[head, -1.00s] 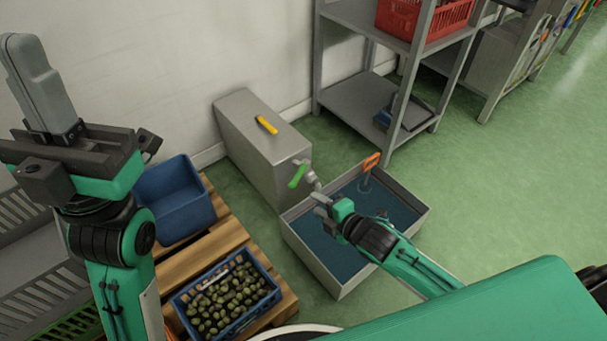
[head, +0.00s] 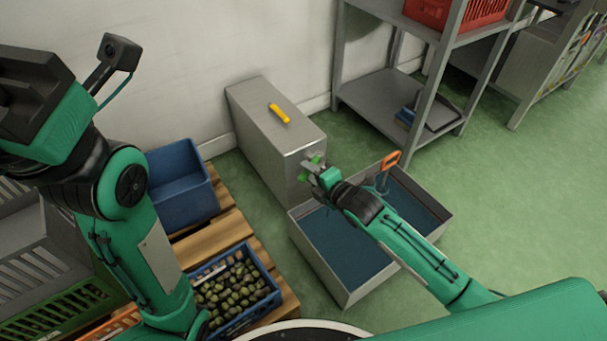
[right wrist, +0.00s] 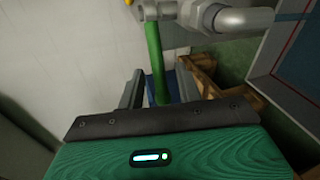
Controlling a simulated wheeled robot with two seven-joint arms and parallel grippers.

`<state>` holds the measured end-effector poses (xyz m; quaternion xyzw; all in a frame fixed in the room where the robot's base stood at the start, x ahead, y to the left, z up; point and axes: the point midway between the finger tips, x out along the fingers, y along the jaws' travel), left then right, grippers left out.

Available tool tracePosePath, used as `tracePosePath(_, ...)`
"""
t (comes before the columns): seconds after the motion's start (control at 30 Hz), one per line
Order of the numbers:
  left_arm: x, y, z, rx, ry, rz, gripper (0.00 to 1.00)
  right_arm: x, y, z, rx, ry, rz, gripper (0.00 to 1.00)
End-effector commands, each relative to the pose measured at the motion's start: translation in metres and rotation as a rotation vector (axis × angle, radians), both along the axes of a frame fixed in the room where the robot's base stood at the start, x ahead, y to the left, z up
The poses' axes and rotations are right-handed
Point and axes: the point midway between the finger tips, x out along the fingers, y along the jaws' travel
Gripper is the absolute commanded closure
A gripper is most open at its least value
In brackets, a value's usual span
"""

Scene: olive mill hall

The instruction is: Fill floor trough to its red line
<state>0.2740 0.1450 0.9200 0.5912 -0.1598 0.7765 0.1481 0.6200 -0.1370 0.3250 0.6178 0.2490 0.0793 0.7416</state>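The floor trough (head: 345,290) is a grey metal box holding dark blue water. In the right wrist view its corner shows a red line (right wrist: 298,42) on the inner wall, with bluish water beside it. A grey tank (head: 262,125) stands behind it, with a metal tap (right wrist: 215,14) above the trough. The tap's green lever (right wrist: 155,62) lies between the spread fingers of my right gripper (right wrist: 160,88), with gaps on both sides. In the head view this gripper (head: 316,172) covers most of the tap. I cannot tell whether water runs. My left gripper's body (head: 45,115) shows; its fingertips do not.
An orange-handled tool (head: 390,160) stands in the trough's far corner. A yellow object (head: 279,113) lies on the tank. A pallet (head: 216,236) left of the trough carries a blue bin (head: 181,188) and an olive crate (head: 262,306). Shelving (head: 385,97) stands behind; floor to the right is clear.

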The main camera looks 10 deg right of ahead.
Motion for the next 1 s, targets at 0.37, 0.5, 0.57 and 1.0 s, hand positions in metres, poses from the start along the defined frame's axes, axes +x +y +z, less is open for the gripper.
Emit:
tracePosePath(0.37,-0.005,0.001,-0.010,-0.013,-0.011,-0.006,1.00,0.031,0.015,-0.010,0.000,-0.001,0.000,0.65)
tracePosePath(0.5,-0.005,0.000,-0.009,-0.013,-0.011,-0.006,1.00,0.032,0.016,-0.010,0.000,0.000,0.000,0.65)
tracePosePath(0.57,-0.005,0.000,-0.009,-0.013,-0.011,-0.006,1.00,0.032,0.016,-0.010,0.000,0.000,0.000,0.65)
tracePosePath(1.0,-0.005,0.000,-0.009,-0.013,-0.012,-0.007,1.00,0.032,0.015,-0.010,0.000,0.001,0.000,1.00)
